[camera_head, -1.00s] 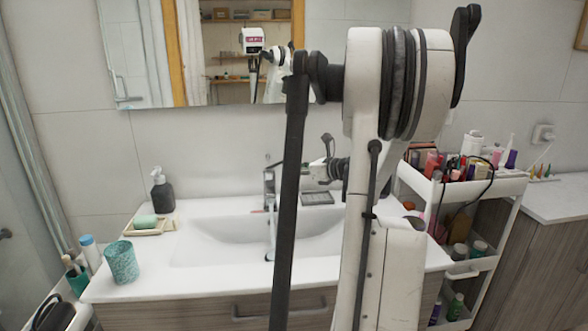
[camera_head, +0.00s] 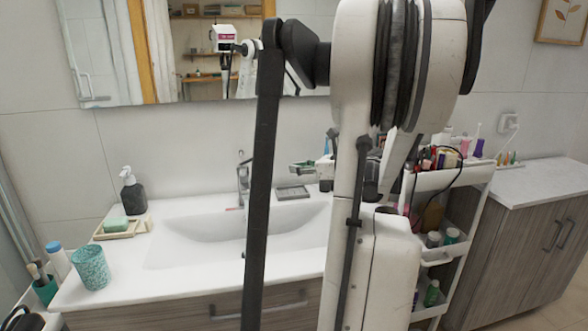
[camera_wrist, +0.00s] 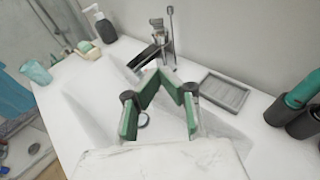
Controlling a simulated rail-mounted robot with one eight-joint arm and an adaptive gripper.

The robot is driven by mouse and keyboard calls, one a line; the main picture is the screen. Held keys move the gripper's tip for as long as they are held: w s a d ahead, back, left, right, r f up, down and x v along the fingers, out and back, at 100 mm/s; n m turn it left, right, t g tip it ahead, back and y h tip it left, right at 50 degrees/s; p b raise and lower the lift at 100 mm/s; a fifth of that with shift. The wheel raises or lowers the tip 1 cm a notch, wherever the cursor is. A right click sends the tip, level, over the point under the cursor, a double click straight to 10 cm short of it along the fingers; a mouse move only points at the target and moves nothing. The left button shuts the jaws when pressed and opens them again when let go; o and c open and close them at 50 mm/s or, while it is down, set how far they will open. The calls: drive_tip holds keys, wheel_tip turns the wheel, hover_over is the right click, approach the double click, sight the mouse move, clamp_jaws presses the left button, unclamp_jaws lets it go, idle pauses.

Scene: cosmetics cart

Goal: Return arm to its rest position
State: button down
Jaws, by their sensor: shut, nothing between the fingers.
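My gripper (camera_wrist: 160,78) is shut and empty. In the wrist view its green-padded fingers converge above the white sink basin (camera_wrist: 100,110), in front of the faucet (camera_wrist: 163,40). My arm (camera_head: 360,100) fills the middle of the head view and hides part of the sink and cart.
A grey ribbed tray (camera_wrist: 226,92) lies right of the faucet. The soap dispenser (camera_head: 132,190), soap dish (camera_head: 122,228) and teal tumbler (camera_head: 92,267) stand on the counter's left. A cosmetics cart (camera_head: 445,180) full of bottles stands to the right, beside a wooden cabinet (camera_head: 530,245).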

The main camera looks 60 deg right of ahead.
idle(0.4)
drive_tip(key=w+a+f+n+g+y, duration=0.2)
drive_tip(key=w+a+n+g, duration=0.2)
drive_tip(key=w+a+n, duration=0.85)
drive_tip(key=w+a+r+n+g, duration=0.1)
drive_tip(key=w+a+n, duration=0.2)
drive_tip(key=a, duration=0.4)
drive_tip(key=w+a+n+g+h, duration=0.1)
drive_tip(key=w+a+n, duration=0.15)
drive_tip(key=a, duration=0.45)
drive_tip(key=w+a+r+n+g, duration=0.1)
drive_tip(key=w+a+n, duration=0.1)
drive_tip(key=a+n, duration=0.3)
drive_tip(key=s+a+f+n, duration=0.3)
drive_tip(key=s+a+n, duration=0.4)
drive_tip(key=a, duration=0.6)
drive_tip(key=s+a+f+n, duration=0.3)
drive_tip(key=s+a+n, duration=0.4)
drive_tip(key=s+a, duration=0.4)
drive_tip(key=shift+s+a+f+g+y, duration=0.2)
drive_tip(key=shift+s+a+g+y, duration=0.15)
drive_tip(key=shift+a, duration=0.85)
